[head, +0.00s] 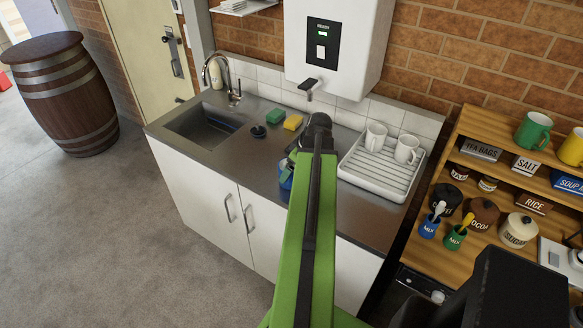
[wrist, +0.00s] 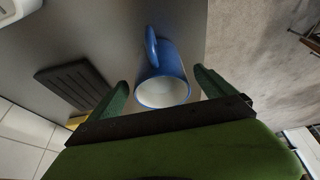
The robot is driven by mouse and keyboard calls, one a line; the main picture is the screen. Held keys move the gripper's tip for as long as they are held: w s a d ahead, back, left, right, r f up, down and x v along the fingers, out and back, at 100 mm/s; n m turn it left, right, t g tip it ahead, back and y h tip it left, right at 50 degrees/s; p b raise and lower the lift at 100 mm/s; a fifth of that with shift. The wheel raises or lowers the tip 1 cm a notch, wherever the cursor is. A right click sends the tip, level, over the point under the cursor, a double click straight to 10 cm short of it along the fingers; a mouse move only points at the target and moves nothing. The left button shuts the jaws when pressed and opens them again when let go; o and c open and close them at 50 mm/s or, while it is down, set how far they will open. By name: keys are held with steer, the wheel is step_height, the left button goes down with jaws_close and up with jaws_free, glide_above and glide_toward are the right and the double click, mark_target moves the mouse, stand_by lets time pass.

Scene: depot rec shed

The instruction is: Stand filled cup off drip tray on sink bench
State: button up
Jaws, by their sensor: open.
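A blue cup (wrist: 172,62) with a white inside stands on the grey sink bench (wrist: 98,35), clear of the drip tray. My gripper (wrist: 163,80) is open, with one green finger on each side of the cup and a visible gap at both. The cup's handle points away from my palm. I cannot make out what is in the cup. The black ribbed drip tray (wrist: 72,84) lies to the left in the wrist view. In the head view a bit of the blue cup (head: 286,178) shows left of my arm, near the bench's front edge; my arm hides the drip tray there.
A water dispenser (head: 335,45) hangs on the wall above the bench. A white dish rack (head: 376,180) with two white mugs stands right of my arm. A green sponge (head: 275,116), yellow sponge (head: 293,122) and sink (head: 200,128) are at left. A stocked shelf (head: 468,158) stands right.

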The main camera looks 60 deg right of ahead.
steer(key=p+v, duration=0.7)
steer(key=v, duration=0.2)
steer(key=shift+s+r, duration=0.15)
steer(key=shift+r, duration=0.15)
steer(key=w+a+f+g+y, duration=0.1)
steer(key=w+a, duration=0.9)
steer(key=a, duration=0.3)
steer(key=w+a+f+g, duration=0.1)
steer(key=w+a+g, duration=0.1)
steer(key=w+a, duration=0.85)
steer(key=w+a+g, duration=0.1)
steer(key=w+a, duration=0.1)
steer(key=a, duration=2.5)
steer(key=shift+a+h, duration=0.3)
steer(key=shift+h, duration=0.1)
steer(key=shift+w, duration=0.1)
